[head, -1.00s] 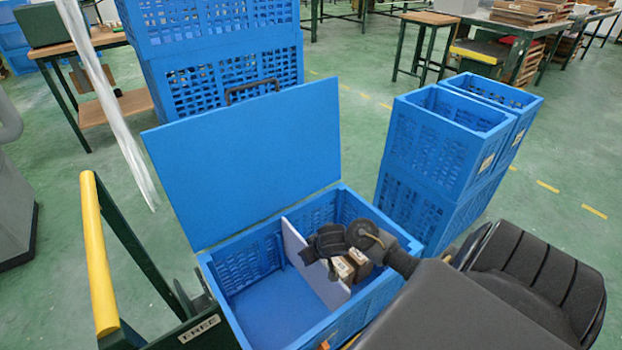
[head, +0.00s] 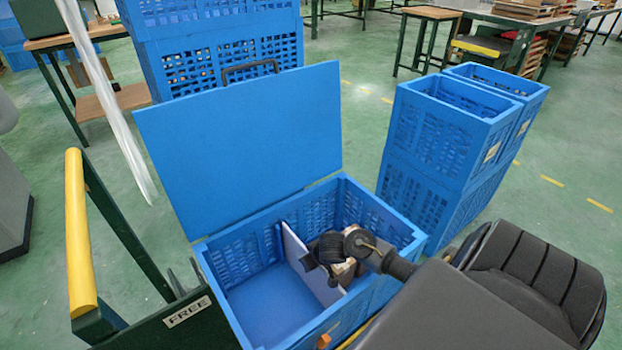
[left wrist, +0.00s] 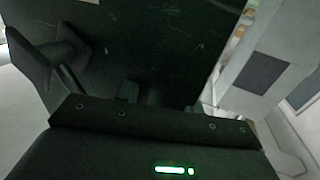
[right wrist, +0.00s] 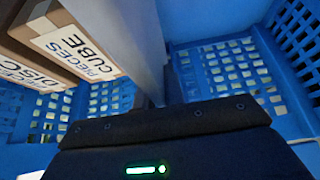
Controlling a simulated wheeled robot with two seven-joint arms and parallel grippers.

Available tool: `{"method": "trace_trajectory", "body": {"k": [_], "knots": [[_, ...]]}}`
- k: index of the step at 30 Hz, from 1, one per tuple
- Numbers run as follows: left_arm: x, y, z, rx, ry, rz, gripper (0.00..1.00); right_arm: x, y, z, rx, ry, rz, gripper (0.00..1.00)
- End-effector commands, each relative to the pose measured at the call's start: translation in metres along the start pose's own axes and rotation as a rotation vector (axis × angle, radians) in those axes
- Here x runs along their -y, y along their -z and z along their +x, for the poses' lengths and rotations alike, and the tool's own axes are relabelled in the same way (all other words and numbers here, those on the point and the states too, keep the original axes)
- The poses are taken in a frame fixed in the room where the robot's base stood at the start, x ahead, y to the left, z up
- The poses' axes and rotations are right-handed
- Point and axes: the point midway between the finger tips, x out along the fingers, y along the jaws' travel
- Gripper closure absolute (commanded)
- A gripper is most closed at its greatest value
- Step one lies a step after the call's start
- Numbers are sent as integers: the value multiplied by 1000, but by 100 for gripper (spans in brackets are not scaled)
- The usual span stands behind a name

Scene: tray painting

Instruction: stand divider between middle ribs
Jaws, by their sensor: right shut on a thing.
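The divider (head: 302,262) is a thin, pale grey panel standing upright across the inside of the open blue crate (head: 243,240). Its far edge is close to the crate's back wall, near a vertical rib; whether it sits between ribs is not clear. My right gripper (head: 312,260) is shut on the divider's upper part. In the right wrist view the divider (right wrist: 135,35) runs down into the jaws, and its lower edge is hidden. My left gripper (left wrist: 105,85) is beside a dark panel in the left wrist view; its jaw opening is unclear.
Boxes labelled for cube pieces (right wrist: 80,45) and disc pieces (right wrist: 25,70) stand right of the divider in the crate. The crate's left compartment is empty. The raised blue lid (head: 240,150) stands behind. A green cart with a yellow handle (head: 80,230) is at the left.

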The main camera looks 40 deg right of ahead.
Motion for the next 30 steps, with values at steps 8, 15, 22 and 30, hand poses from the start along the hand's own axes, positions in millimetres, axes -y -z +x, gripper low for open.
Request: {"method": "trace_trajectory", "body": {"k": [8,15,22,30], "knots": [[-2,5,0,-31,-8,1,64,0,0,1,-1,0,0,100],[-2,5,0,-30,-8,1,64,0,-1,2,-1,0,0,100],[-2,3,0,-29,-7,1,64,0,-3,5,-1,1,1,100],[-2,1,0,-29,-7,1,64,0,-5,10,-1,0,0,100]]}}
